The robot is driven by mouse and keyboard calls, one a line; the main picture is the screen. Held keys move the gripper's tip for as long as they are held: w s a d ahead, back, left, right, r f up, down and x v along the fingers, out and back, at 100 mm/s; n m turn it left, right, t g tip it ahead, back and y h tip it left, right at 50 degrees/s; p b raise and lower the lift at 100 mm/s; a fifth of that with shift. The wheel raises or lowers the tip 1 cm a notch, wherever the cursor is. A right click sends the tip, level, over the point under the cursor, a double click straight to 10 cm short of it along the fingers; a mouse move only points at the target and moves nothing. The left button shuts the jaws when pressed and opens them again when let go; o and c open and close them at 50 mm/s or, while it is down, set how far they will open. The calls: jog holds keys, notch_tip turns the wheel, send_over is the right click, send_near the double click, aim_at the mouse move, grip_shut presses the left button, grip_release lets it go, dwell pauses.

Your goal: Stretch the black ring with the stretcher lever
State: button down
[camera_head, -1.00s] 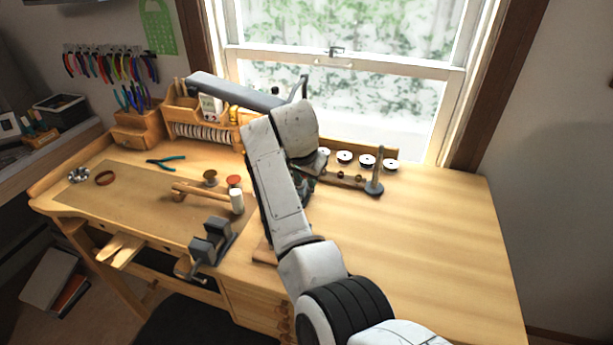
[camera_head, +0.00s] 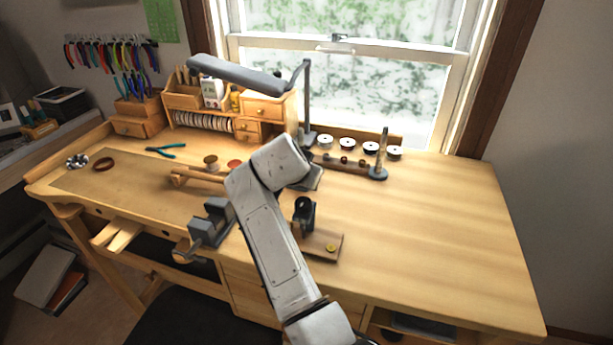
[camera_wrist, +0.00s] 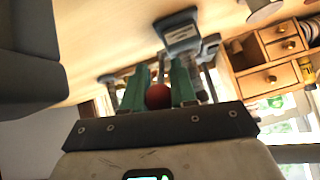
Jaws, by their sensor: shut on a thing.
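My gripper (camera_wrist: 160,68) shows its two green fingers in the wrist view, closed around a red rounded knob (camera_wrist: 158,96). The knob looks like the end of the stretcher lever, but the lever's shaft is not clear. A grey metal device (camera_wrist: 182,34) stands just beyond the fingertips. In the head view, my arm's upper link hides the gripper. A grey base (camera_head: 314,178) shows just right of that link and may belong to the stretcher. I cannot make out the black ring in either view.
A dark upright piece on a wooden board (camera_head: 325,243) stands right of my arm. A grey vise (camera_head: 211,224) is at the front edge. A tapered post (camera_head: 382,155) and white spools (camera_head: 347,143) stand at the back. The bench's right side is clear.

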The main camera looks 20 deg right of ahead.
jog(key=shift+s+a+f, duration=0.2)
jog(key=shift+s+f, duration=0.05)
jog(key=shift+f, duration=0.35)
jog(key=c, duration=1)
grip_release()
jog(key=shift+r, duration=0.1)
jog(key=shift+o, duration=0.2)
jog(key=shift+r, duration=0.15)
jog(key=b+v, duration=0.1)
jog(key=v, duration=0.9)
jog(key=shift+s+r, duration=0.2)
jog(key=shift+s, duration=0.05)
jog(key=shift+a, duration=0.1)
jog(key=shift+c, duration=0.3)
